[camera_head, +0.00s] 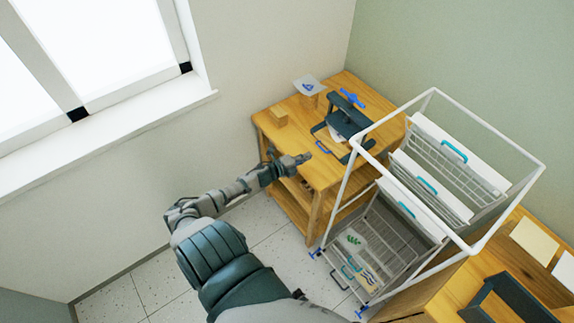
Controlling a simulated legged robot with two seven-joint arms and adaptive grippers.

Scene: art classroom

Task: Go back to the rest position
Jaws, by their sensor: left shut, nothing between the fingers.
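My left arm comes up from the bottom middle and reaches toward the wooden table. My left gripper (294,161) is at its end, shut and empty, in front of the table's near left side in the picture. I cannot tell whether it touches the table. My right gripper is not in view.
A white wire rack (435,175) stands right of my arm. Another wooden table (453,290) is lower right. Tiled floor (165,285) is clear at left.

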